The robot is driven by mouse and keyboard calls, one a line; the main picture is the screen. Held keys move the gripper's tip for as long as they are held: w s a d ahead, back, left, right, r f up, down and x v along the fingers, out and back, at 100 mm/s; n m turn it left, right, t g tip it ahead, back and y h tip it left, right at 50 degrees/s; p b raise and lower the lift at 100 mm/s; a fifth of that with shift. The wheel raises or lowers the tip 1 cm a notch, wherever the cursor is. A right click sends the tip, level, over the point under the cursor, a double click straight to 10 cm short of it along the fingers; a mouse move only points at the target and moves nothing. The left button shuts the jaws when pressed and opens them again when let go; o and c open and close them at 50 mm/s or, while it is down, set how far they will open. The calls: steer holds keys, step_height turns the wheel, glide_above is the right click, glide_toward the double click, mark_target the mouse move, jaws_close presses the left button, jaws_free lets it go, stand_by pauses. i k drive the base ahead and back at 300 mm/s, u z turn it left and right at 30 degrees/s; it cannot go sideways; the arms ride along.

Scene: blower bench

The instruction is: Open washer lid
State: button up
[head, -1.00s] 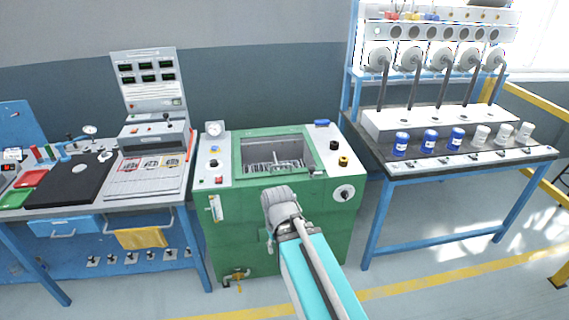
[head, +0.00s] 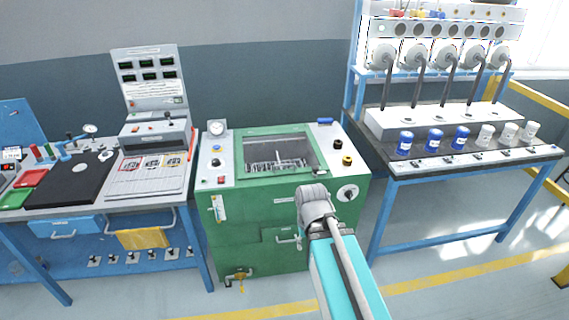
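The washer (head: 222,250) is a green cabinet with a light top panel, standing in the middle of the head view. Its lid (head: 282,178) is a green frame around a clear window. The lid looks flat over the basin, and a metal rack (head: 275,165) shows through the window. My arm, a teal link with a grey rounded joint, reaches up from the bottom and stands before the washer's right front, covering part of it. I cannot make out my gripper; the arm seems to hide it.
Left of the washer is a blue bench (head: 75,222) with a control panel (head: 150,80) and trays. At right, a blue-legged table (head: 440,172) holds several blue and white jars. A gauge (head: 217,127) and knobs sit on the washer top.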

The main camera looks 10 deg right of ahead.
mark_target(322, 166)
steer(key=i, duration=1)
steer(key=z, duration=0.05)
